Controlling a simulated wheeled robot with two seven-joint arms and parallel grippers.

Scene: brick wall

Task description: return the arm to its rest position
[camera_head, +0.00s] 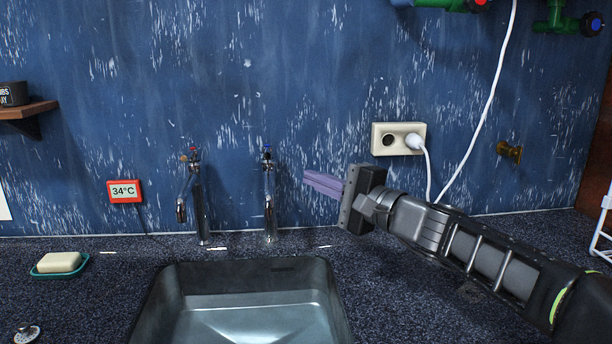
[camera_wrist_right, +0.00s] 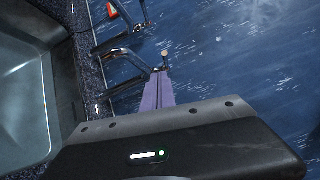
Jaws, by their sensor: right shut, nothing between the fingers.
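My right gripper (camera_head: 322,183) reaches in from the right in the head view, above the counter and just right of the taps. Its purple fingers are together with nothing between them. The fingers also show in the right wrist view (camera_wrist_right: 158,92), pointing toward the taps. The right-hand tap (camera_head: 269,195), with a blue mark on top, stands a little left of the fingertips. The left-hand tap (camera_head: 200,200), with a red mark, is farther left. My left gripper is not in the head view.
A sink (camera_head: 245,300) holding water is set in the dark speckled counter (camera_head: 410,300). A wall socket (camera_head: 388,140) with a white plug (camera_head: 413,141) and cable is above my right arm. A soap bar (camera_head: 59,262) lies in a green dish at left. A white rack (camera_head: 604,225) stands at right.

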